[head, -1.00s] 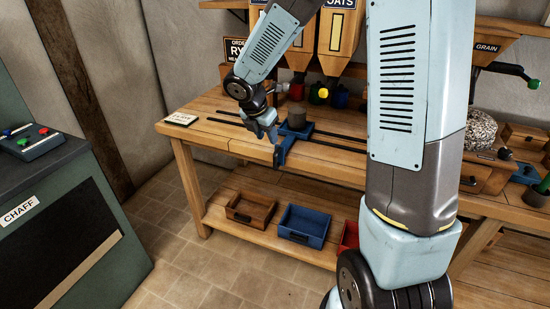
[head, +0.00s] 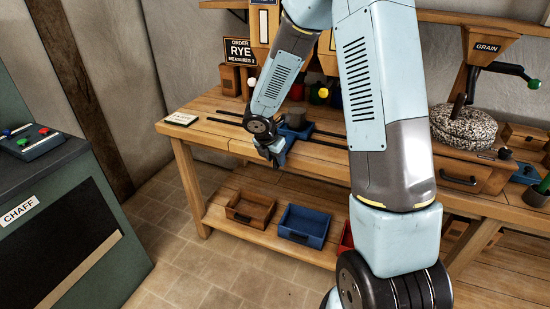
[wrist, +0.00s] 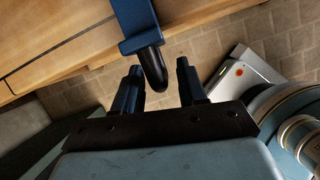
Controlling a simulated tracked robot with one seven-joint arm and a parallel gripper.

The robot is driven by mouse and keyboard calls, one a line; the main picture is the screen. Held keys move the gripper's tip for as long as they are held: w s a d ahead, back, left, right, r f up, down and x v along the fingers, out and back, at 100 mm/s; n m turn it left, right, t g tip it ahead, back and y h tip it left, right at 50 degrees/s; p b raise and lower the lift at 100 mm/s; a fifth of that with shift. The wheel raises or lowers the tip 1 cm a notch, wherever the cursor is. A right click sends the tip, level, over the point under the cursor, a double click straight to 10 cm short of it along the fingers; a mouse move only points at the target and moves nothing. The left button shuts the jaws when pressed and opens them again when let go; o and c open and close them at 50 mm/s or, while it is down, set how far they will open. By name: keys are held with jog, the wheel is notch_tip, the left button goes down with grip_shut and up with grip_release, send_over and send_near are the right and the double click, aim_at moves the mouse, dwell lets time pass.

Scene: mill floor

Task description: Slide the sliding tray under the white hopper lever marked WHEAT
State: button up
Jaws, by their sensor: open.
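The blue sliding tray (head: 305,130) sits on dark rails on the wooden bench, with a grey-brown measure (head: 296,118) on it. In the wrist view its blue bracket (wrist: 136,22) ends in a black rounded handle (wrist: 152,70). My gripper (head: 275,158) is at the tray's front. In the wrist view my gripper (wrist: 158,80) is open, with the handle end between or just beyond its fingers; contact is not clear. A white knob (head: 251,82) shows left of my forearm, with the tray to its right. The WHEAT label cannot be read; my arm hides part of the hoppers.
Red (head: 297,92) and yellow (head: 322,93) knobs stand behind the tray. The rails (head: 228,122) run clear to the left. An order sign reading RYE (head: 239,50) hangs behind. Wooden (head: 250,210) and blue (head: 303,225) bins sit on the lower shelf.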

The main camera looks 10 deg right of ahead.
jog(key=shift+c, duration=0.4)
grip_shut()
